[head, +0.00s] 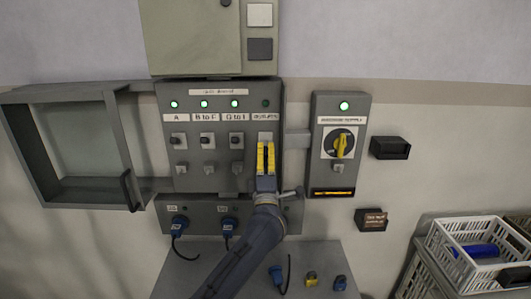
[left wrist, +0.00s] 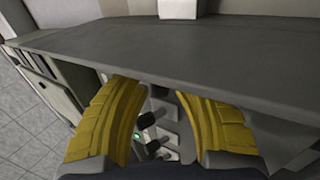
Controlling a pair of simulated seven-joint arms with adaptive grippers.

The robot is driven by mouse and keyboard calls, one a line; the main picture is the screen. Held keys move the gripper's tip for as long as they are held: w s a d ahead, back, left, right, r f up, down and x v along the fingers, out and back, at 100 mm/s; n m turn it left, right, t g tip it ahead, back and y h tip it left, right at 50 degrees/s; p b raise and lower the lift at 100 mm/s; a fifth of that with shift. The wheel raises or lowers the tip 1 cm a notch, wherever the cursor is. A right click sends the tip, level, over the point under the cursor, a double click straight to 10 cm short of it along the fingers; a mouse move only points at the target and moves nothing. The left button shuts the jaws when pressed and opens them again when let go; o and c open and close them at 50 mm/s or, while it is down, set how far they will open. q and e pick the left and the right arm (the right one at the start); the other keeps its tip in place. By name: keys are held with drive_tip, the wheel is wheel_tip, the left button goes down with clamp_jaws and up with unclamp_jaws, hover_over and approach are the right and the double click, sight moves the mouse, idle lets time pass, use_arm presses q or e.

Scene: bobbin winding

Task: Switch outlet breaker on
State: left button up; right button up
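The grey breaker panel (head: 222,98) hangs on the wall in the head view, with columns labelled A, B to F, G to I and a fourth, small label (head: 265,117) that seems to read outlets. The lamp (head: 266,104) over the fourth column is dark; the other three are green. My left gripper (head: 266,146) is in front of the fourth column, its yellow fingers pointing up just below that label. They hide the outlet breaker's switch. In the left wrist view its fingers (left wrist: 153,90) stand apart, with dark switch levers (left wrist: 150,119) visible beyond the gap. Contact cannot be told. My right gripper is not in view.
A supply box (head: 341,105) with a yellow rotary switch (head: 341,146) and green lamp hangs to the right. Below the panel is a socket strip (head: 200,208) with blue plugs (head: 179,224). An open cabinet door frame (head: 52,96) is at left; a white crate (head: 446,243) is at lower right.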

sight(265, 141)
use_arm(q)
drive_tip(key=shift+w, duration=0.15)
clamp_jaws()
drive_tip(key=shift+r, duration=0.15)
idle(0.4)
drive_tip(key=g, duration=0.1)
drive_tip(key=r+g, duration=0.1)
drive_tip(key=g, duration=0.1)
drive_tip(key=r+g, duration=0.1)
drive_tip(key=g, duration=0.1)
drive_tip(key=shift+s, duration=0.35)
drive_tip(key=g, duration=0.2)
drive_tip(key=r+g, duration=0.1)
drive_tip(key=g, duration=0.1)
drive_tip(key=shift+r, duration=0.1)
drive_tip(key=shift+w+r+g, duration=0.1)
drive_tip(key=shift+r+g, duration=0.05)
drive_tip(key=shift+g, duration=0.55)
drive_tip(key=shift+w+r+g, duration=0.1)
drive_tip(key=shift+r+g, duration=0.05)
drive_tip(key=shift+g, duration=0.55)
